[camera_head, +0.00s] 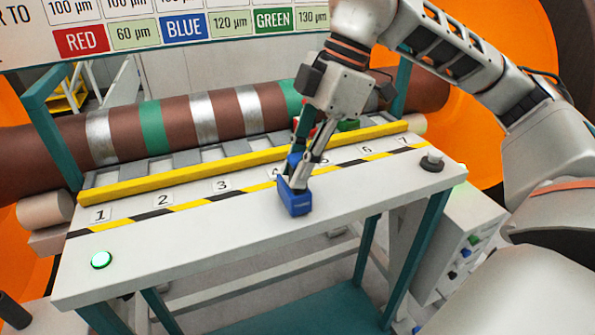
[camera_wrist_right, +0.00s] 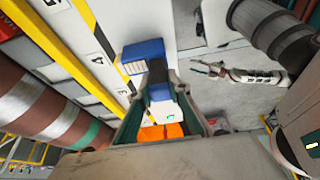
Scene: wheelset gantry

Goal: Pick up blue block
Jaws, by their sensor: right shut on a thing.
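The blue block (camera_head: 295,203) is at the middle of the white table, just in front of the yellow-black striped line. My right gripper (camera_head: 297,180) reaches down from above and is shut on it. The block also shows in the right wrist view (camera_wrist_right: 143,50), at the fingers' end. I cannot tell whether its underside touches the table. My left gripper is outside the head view; in the right wrist view a small gripper (camera_wrist_right: 205,68) on a pale arm appears to be my left one, with fingers apart and empty.
The white table (camera_head: 200,250) has numbered places along a yellow bar (camera_head: 180,182). Behind lies a brown roller (camera_head: 180,122) with silver and green bands. A sign hangs above.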

